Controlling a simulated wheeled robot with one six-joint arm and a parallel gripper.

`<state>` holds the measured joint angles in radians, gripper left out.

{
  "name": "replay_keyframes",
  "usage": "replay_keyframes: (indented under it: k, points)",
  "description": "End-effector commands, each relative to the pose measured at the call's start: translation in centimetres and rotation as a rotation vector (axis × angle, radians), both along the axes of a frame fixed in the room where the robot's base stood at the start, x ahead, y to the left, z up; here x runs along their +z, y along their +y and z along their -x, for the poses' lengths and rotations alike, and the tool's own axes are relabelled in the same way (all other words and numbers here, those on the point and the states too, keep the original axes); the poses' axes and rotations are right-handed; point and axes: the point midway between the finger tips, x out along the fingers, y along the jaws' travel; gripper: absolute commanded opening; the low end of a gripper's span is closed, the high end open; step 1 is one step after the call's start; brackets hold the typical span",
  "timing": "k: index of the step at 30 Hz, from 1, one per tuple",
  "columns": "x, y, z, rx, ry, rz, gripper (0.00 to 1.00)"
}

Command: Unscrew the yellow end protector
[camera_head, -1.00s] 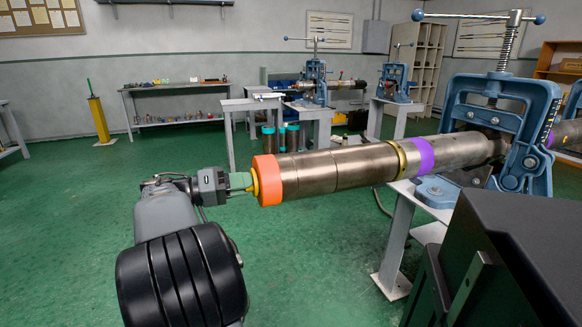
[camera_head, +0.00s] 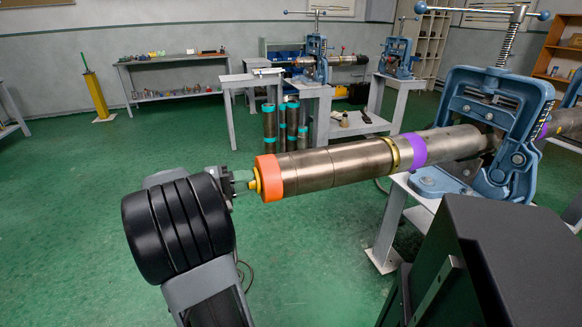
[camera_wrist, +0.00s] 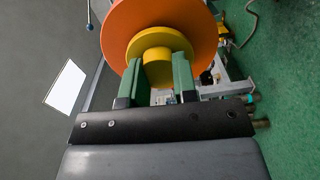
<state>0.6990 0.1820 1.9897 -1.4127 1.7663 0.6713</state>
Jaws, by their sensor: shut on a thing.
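The yellow end protector (camera_head: 257,184) sits at the near left end of the long steel pipe (camera_head: 335,166), against the orange band (camera_head: 269,178). In the wrist view the yellow end protector (camera_wrist: 152,46) shows as a stepped round plug in front of the orange disc (camera_wrist: 190,22). My gripper (camera_head: 245,180) has green fingers. In the wrist view my gripper (camera_wrist: 158,80) has one finger on each side of the protector's narrow boss and is shut on it. The thread is hidden inside the pipe end.
A blue pipe vise (camera_head: 492,120) holds the pipe on a grey stand (camera_head: 388,235) at the right. A dark box-shaped body stands at the lower right. Several pipes with teal ends (camera_head: 291,128) stand behind. Green floor lies open at the left.

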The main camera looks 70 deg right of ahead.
Motion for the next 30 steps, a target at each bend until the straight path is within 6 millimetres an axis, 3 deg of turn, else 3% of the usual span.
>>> replay_keyframes:
  k: [17, 30]
  points:
    - [0.1, 0.0, 0.0, 0.0, 0.03, -0.046, 0.0]
    - [0.37, 0.02, 0.0, -0.001, 0.178, -0.251, 0.0]
